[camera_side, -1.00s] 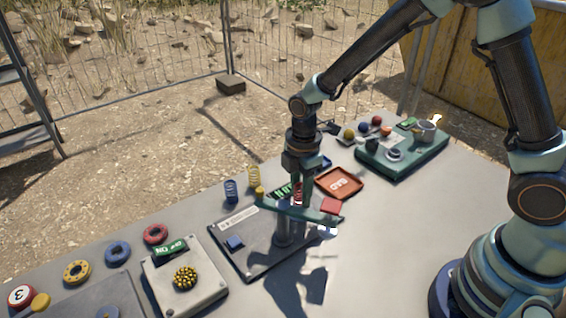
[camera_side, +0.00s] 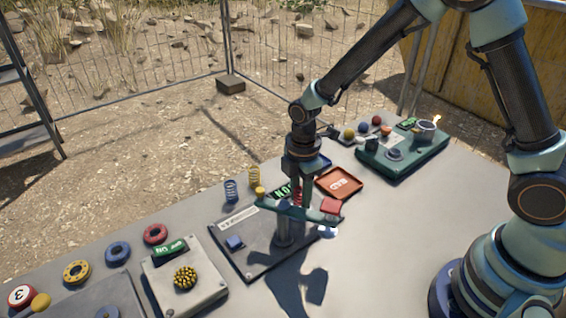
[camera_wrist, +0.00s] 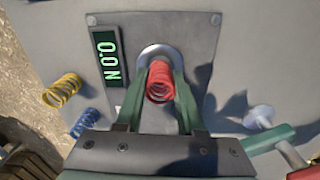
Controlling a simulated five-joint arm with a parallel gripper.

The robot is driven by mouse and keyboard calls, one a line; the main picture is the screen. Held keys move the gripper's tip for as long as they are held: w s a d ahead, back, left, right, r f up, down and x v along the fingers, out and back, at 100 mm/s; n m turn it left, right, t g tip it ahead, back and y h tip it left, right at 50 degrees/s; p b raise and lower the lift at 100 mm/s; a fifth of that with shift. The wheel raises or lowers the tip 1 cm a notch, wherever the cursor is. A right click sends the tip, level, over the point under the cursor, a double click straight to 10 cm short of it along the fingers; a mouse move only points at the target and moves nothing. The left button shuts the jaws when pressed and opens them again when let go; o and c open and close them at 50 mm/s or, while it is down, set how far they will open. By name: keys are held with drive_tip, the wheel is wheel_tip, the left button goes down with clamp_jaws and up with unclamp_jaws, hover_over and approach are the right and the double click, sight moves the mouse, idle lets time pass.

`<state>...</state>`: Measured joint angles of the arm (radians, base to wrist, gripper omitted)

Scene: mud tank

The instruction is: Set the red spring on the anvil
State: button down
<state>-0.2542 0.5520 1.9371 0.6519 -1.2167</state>
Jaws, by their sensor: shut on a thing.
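The red spring (camera_wrist: 160,82) is upright between the two green fingers of my gripper (camera_wrist: 160,90) in the wrist view. My gripper is shut on it. The round grey anvil (camera_wrist: 147,53) shows around and behind the spring's upper end. I cannot tell whether the spring touches it. In the side view a bit of the red spring (camera_side: 298,197) shows at my gripper's fingertips (camera_side: 300,200), behind the green lever arm. The anvil is hidden there. The green display (camera_wrist: 107,62) reads 0.0 N.
A yellow spring (camera_side: 254,178) and a blue spring (camera_side: 231,190) stand at the tester's back left. The green lever arm (camera_side: 285,210) on its post is close in front of my gripper. An orange tray (camera_side: 341,183) lies to the right. The table's front right is clear.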

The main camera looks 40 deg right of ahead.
drive_tip(key=shift+f, duration=0.5)
drive_tip(key=shift+c, duration=2.2)
unclamp_jaws()
drive_tip(key=shift+o, duration=0.3)
drive_tip(key=o, duration=0.3)
drive_tip(key=shift+o, duration=0.2)
drive_tip(key=shift+r, duration=0.1)
drive_tip(key=shift+r, duration=3.65)
